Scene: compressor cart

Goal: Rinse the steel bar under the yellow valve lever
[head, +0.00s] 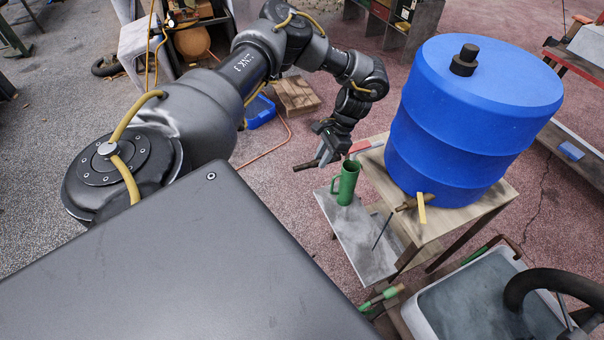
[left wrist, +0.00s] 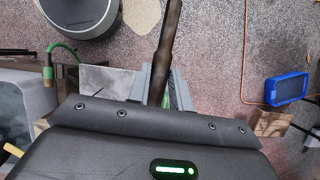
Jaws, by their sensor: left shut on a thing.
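My left gripper (head: 328,150) is shut on a dark brown, stepped bar, the steel bar (head: 305,166). In the left wrist view the bar (left wrist: 166,45) stands up between the grey fingers (left wrist: 160,88) and its lower end is hidden. The gripper is above and left of the green mug (head: 345,183), apart from the tap. The yellow valve lever (head: 422,208) is on a brass tap (head: 408,204) low on the blue barrel (head: 470,120). My right gripper is not in view.
The barrel stands on a wooden stand (head: 440,222); the mug is on a lower grey shelf (head: 362,246). A thin dark line under the tap is unclear. A water-filled tub (head: 425,318) is at lower right. A blue tray (left wrist: 288,88) and wooden crate (head: 296,95) lie on the floor.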

